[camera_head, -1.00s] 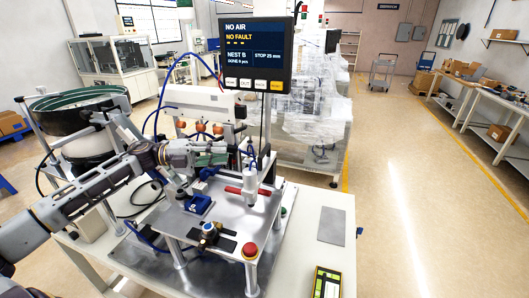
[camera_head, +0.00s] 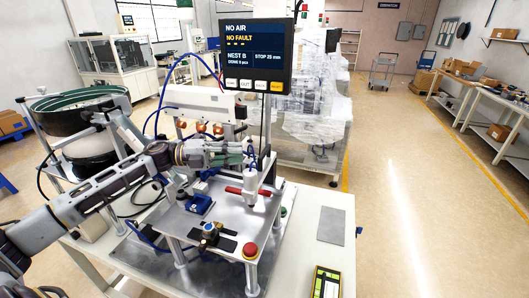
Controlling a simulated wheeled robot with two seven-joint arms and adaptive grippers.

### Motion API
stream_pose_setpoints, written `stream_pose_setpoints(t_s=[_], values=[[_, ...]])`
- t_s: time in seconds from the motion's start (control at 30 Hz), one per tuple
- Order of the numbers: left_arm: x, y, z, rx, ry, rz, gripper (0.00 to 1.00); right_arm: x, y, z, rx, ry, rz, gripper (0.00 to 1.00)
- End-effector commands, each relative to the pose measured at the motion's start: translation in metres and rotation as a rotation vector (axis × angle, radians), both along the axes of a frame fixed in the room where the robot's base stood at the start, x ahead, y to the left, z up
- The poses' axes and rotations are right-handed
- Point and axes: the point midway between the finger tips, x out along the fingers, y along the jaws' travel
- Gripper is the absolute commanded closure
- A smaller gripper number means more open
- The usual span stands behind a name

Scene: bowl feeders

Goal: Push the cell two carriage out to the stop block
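My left gripper (camera_head: 244,153) reaches in from the left over the back of the metal station plate (camera_head: 222,213). It is behind the white vertical cylinder with a red crossbar (camera_head: 250,190). Its fingertips are small and partly merge with the fixtures behind, so I cannot tell whether they are open or touching anything. A blue nest block (camera_head: 198,204) sits on the plate below the wrist. I cannot clearly pick out the carriage or the stop block; the arm covers part of the rear of the station. My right gripper is out of view.
A red button (camera_head: 250,249) and a blue-black clamp (camera_head: 209,231) are at the plate's front. A bowl feeder (camera_head: 80,112) stands left. A yellow-edged handheld device (camera_head: 326,282) lies front right.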

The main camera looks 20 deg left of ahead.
Motion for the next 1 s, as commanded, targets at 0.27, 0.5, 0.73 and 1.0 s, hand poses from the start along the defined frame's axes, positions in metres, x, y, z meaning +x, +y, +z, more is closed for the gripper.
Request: stream_pose_setpoints(t_s=[0.27, 0.5, 0.73, 1.0], values=[[0.006, -0.013, 0.001, -0.001, 0.0, -0.001, 0.79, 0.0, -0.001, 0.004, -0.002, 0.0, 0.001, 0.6], [0.012, -0.025, 0.001, 0.0, -0.001, -0.001, 0.79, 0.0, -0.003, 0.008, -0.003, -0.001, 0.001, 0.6], [0.018, -0.037, 0.002, -0.001, -0.002, -0.001, 0.79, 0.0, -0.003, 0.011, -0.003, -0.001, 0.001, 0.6], [0.025, -0.053, 0.002, -0.001, -0.002, -0.001, 0.79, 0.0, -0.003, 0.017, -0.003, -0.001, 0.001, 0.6]])
